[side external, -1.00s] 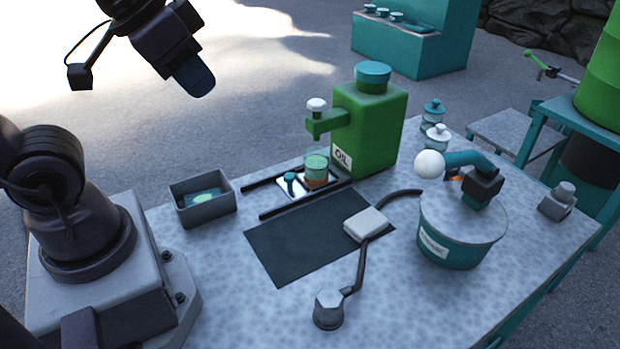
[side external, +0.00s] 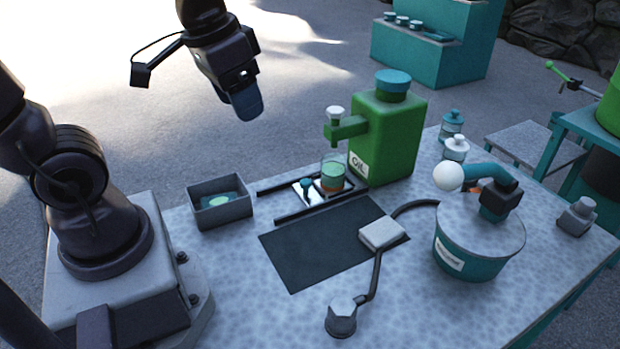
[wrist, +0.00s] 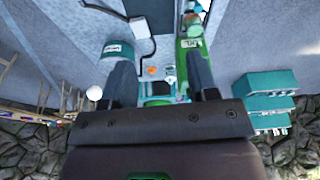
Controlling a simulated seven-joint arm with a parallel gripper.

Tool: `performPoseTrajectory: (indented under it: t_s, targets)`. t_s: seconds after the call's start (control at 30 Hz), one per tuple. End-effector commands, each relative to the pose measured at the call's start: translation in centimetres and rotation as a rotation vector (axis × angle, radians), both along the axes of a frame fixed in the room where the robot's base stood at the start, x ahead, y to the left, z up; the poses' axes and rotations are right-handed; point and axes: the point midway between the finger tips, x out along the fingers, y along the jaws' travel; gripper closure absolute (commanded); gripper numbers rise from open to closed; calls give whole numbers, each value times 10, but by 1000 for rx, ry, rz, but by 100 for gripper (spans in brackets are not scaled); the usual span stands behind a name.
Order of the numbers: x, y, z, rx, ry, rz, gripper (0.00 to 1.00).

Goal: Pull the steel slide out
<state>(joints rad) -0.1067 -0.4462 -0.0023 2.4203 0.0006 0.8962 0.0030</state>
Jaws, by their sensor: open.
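The steel slide (side external: 297,195) is a small pale plate with a teal knob (side external: 306,184), lying between two dark rails on the table. A clear cup with green and orange contents (side external: 333,174) stands at its far right end, below the spout of the green oil tank (side external: 385,138). My gripper (side external: 245,108) is open and empty, high above and to the left of the slide. In the wrist view its two fingers (wrist: 160,80) are spread apart; I cannot make out the slide clearly there.
A grey open box (side external: 220,212) stands left of the rails. A dark mat (side external: 315,250) lies in front, with a grey block (side external: 382,234) and cable at its right. A teal drum (side external: 468,255) with a white-ball handle stands right. Air around my gripper is clear.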

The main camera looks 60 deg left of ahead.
Motion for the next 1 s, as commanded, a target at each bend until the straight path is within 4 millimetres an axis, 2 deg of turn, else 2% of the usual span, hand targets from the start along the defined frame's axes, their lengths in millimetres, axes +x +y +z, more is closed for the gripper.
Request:
performPoseTrajectory:
  t_s: [0.27,0.4,0.6,0.7,0.8,1.0]
  targets:
    - [65,45,-56,-23,214,55,46]
    - [95,71,-96,-39,287,52,46]
    - [129,102,-149,-54,335,12,46]
    - [146,112,-161,-47,322,-28,46]
    - [164,117,-153,-17,268,-81,46]
    - [161,116,-171,-17,275,-103,46]
